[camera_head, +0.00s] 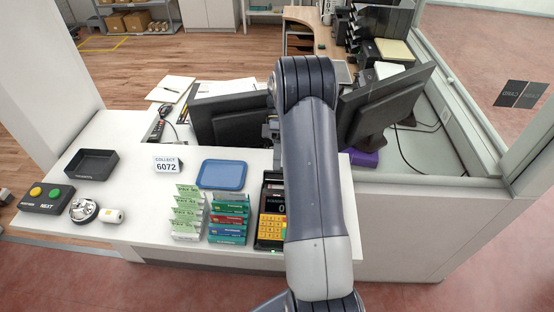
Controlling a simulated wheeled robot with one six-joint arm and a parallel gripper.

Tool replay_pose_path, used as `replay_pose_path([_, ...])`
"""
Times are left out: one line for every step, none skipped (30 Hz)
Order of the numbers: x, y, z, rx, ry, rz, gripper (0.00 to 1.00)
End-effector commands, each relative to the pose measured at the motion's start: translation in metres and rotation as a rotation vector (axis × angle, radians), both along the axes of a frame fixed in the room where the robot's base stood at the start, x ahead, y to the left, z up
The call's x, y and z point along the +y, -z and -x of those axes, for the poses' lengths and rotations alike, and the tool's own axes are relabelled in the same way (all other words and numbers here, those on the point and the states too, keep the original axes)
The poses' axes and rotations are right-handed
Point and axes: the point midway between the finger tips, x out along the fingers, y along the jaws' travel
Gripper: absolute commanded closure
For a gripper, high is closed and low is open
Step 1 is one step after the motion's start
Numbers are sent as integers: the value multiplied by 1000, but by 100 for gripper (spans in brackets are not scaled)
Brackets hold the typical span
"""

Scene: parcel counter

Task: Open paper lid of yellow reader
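The yellow reader (270,214) is a dark card terminal with a yellow keypad and a dark display. It lies on the white counter near its front edge, just left of my arm. My arm covers its right side. The upper end of the reader shows only in part beside the arm, and I cannot make out whether its paper lid is open or shut. My gripper is not visible; my upright arm link fills the middle of the view and hides what lies behind it.
Left of the reader stand card racks (228,217), (189,213) and a blue tray (222,174). A "COLLECT 6072" sign (167,165), black tray (91,164) and button box (46,199) sit further left. Monitors (231,121), (386,104) stand behind.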

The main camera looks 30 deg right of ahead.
Motion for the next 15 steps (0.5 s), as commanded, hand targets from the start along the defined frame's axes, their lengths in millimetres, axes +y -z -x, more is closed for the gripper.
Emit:
replay_pose_path([0, 0, 0, 0, 0, 0, 100])
replay_pose_path([0, 0, 0, 0, 0, 0, 100])
replay_pose_path([0, 0, 0, 0, 0, 0, 100])
replay_pose_path([0, 0, 0, 0, 0, 0, 100])
replay_pose_path([0, 0, 0, 0, 0, 0, 100])
replay_pose_path([0, 0, 0, 0, 0, 0, 100])
replay_pose_path([0, 0, 0, 0, 0, 0, 100])
replay_pose_path([0, 0, 0, 0, 0, 0, 100])
replay_pose_path([0, 0, 0, 0, 0, 0, 94])
replay_pose_path([0, 0, 0, 0, 0, 0, 91])
replay_pose_path([0, 0, 0, 0, 0, 0, 89])
replay_pose_path([0, 0, 0, 0, 0, 0, 86])
replay_pose_path([0, 0, 0, 0, 0, 0, 83])
replay_pose_path([0, 0, 0, 0, 0, 0, 81])
replay_pose_path([0, 0, 0, 0, 0, 0, 77])
